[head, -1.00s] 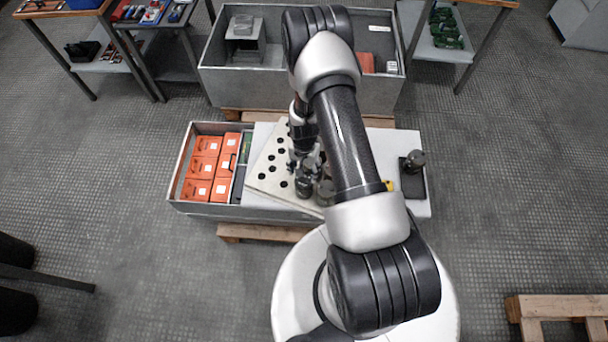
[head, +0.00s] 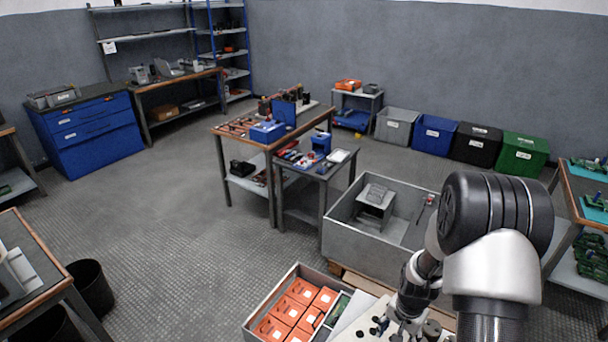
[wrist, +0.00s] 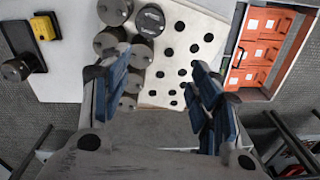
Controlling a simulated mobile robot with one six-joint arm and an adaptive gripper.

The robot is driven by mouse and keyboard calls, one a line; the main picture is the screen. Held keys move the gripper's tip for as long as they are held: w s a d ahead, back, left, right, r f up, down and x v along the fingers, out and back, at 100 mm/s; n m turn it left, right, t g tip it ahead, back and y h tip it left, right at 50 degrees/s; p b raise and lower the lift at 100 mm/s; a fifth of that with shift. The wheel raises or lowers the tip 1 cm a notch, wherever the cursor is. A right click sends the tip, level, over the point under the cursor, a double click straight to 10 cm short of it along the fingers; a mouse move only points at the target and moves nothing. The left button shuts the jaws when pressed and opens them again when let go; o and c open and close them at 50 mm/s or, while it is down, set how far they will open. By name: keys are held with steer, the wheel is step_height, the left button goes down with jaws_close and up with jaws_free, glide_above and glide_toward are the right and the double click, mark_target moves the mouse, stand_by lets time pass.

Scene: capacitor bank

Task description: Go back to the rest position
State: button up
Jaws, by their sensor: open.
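My gripper (wrist: 157,82) is open and empty in the wrist view, its two blue-padded fingers apart. It hangs over the pale perforated plate (wrist: 178,88) and a cluster of dark cylindrical capacitors (wrist: 112,12). One capacitor (wrist: 150,21) with a lighter rim stands at the plate's edge. My finger and the gripper body hide part of the cluster. Another capacitor (wrist: 16,70) is on a black tray (wrist: 22,42) at the left, beside a yellow block (wrist: 44,27).
A crate of orange boxes (head: 298,309) lies left of the plate. A grey metal bin (head: 345,243) stands behind it. Workbenches (head: 262,140), coloured bins (head: 435,133) and a blue cabinet (head: 88,132) stand farther back. Open floor (head: 170,245) lies to the left.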

steer(key=s+a+r+n+t, duration=0.1)
steer(key=s+a+r+n, duration=0.1)
steer(key=r, duration=0.6)
steer(key=s+a+r+n, duration=0.1)
steer(key=s+a+r, duration=0.15)
steer(key=r, duration=0.65)
steer(key=s+a+r+n+t, duration=0.1)
steer(key=a+r+n, duration=0.1)
steer(key=r, duration=0.6)
steer(key=s+a+r+n+t, duration=0.1)
steer(key=s+r, duration=0.3)
steer(key=s, duration=0.4)
steer(key=s+a+r+n+t, duration=0.1)
steer(key=s+a+r+n, duration=0.2)
steer(key=s, duration=0.5)
step_height(320, 180, up, 2)
steer(key=shift+a+r, duration=0.15)
steer(key=shift+a, duration=0.3)
